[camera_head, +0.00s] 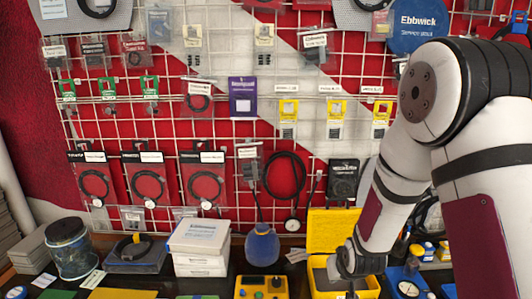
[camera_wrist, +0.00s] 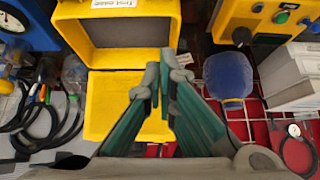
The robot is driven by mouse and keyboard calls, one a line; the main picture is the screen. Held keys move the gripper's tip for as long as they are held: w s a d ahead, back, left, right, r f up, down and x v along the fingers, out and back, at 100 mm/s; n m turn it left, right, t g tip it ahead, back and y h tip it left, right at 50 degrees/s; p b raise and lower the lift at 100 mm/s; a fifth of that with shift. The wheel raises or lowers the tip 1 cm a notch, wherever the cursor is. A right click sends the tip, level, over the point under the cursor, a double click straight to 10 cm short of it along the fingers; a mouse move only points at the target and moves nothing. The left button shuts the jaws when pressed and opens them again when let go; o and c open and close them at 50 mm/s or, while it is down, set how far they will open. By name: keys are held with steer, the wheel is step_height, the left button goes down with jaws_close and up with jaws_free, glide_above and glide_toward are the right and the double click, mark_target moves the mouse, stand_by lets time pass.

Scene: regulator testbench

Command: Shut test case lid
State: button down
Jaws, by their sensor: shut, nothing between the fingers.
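The yellow test case stands open on the bench. Its base (camera_head: 318,285) is at the lower middle of the head view, and its lid (camera_head: 335,230) stands raised behind it. In the wrist view the base (camera_wrist: 75,35) with its white label fills the upper left, and the lid (camera_wrist: 105,105) is below it. My gripper (camera_wrist: 163,78) is shut and empty, its fingertips appearing in front of the right part of the case. In the head view my gripper (camera_head: 350,284) hangs over the base, hiding part of it. I cannot tell whether it touches the case.
A blue rounded bulb (camera_head: 262,246) stands left of the lid, with white boxes (camera_head: 200,248) farther left. A yellow control box (camera_head: 262,288) with knobs is left of the base. Gauges and small bottles (camera_head: 428,250) crowd the right. A wire grid wall (camera_head: 225,140) rises behind.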

steer(key=shift+s, duration=2.7)
steer(key=shift+r, duration=0.1)
steer(key=shift+r, duration=2.9)
steer(key=s+r+b, duration=0.4)
steer(key=r, duration=0.8)
steer(key=s+r+g+b, duration=0.1)
steer(key=s+r+b, duration=0.2)
steer(key=s, duration=0.8)
steer(key=shift+r, duration=0.45)
